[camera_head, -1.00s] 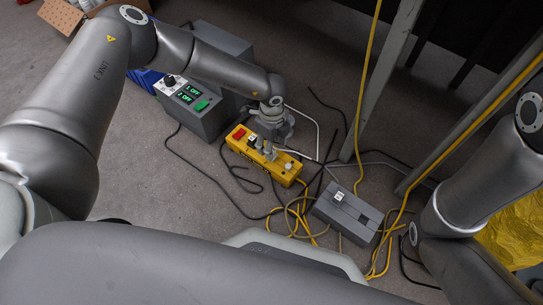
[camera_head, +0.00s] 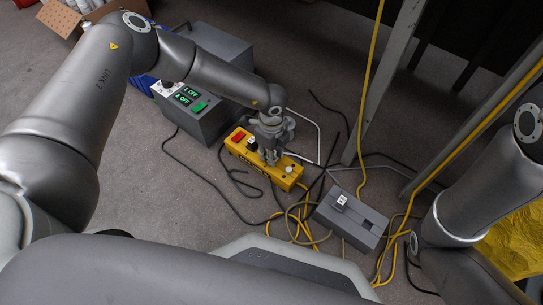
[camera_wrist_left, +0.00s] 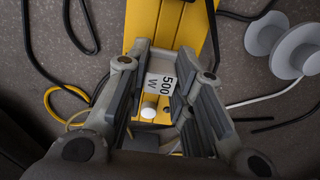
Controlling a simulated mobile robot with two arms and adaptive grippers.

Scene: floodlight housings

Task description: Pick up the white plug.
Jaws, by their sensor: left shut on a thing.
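The white plug (camera_wrist_left: 161,83), its face marked "500 W", sits between the fingers of my left gripper (camera_wrist_left: 160,92) in the left wrist view. The fingers are shut on it from both sides. In the head view my left gripper (camera_head: 270,159) points down over the yellow power strip (camera_head: 238,150), and its fingers largely hide the plug. The strip also shows beneath the plug in the wrist view (camera_wrist_left: 152,18). I cannot tell whether the plug is still seated in the strip. My right gripper is out of view.
The strip also carries a red switch (camera_head: 239,136), a dark plug with a white label (camera_head: 252,143) and a white knob (camera_head: 290,169). A grey box (camera_head: 357,222) with a labelled plug lies to the right among loose cables. A control unit (camera_head: 203,125) stands behind left.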

